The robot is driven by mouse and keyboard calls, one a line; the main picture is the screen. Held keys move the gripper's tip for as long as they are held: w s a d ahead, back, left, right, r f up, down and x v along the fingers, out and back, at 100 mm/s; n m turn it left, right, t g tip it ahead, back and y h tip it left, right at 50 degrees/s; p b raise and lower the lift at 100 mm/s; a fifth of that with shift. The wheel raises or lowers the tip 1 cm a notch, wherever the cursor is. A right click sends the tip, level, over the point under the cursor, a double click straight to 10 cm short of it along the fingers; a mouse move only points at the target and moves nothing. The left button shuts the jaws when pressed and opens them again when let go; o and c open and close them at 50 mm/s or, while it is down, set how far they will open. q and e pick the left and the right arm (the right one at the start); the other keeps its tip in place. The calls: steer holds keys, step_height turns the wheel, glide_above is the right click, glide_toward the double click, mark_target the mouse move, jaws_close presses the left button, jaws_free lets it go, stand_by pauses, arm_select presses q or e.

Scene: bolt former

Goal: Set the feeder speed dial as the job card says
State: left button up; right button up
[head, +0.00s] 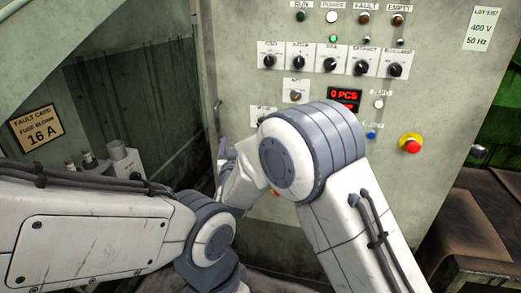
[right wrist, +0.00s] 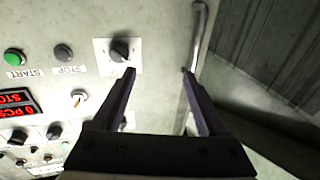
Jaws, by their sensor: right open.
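A row of black dials on white plates (head: 331,60) crosses the panel in the head view. Their labels are too small to read surely, so I cannot tell which dial is the feeder speed dial. A single black dial (right wrist: 120,50) on a white plate is just beyond the left fingertip in the right wrist view. My right gripper (right wrist: 158,71) is open and empty, with the dial left of the gap between its fingers. In the head view my right arm hides most of this gripper and the lower panel. My left arm shows, but its gripper does not.
A red display (head: 344,95) reads "0 PCS". A red emergency button (head: 411,144) is at the panel's right. A metal handle (right wrist: 192,60) runs close beside the right fingertip.

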steer(key=d+f+m+t+h+b, duration=0.3)
steer(key=d+f+h, duration=0.1)
steer(key=h, duration=0.2)
arm_select(q)
step_height(320, 180, down, 6)
steer(key=shift+r+b, duration=0.2)
steer(key=shift+b, duration=0.2)
arm_select(e)
steer(key=x, duration=1)
steer(key=shift+w+d, duration=0.25)
steer(key=shift+w, duration=0.05)
steer(key=shift+r, duration=0.1)
jaws_close()
arm_select(q)
steer(key=shift+f, duration=0.2)
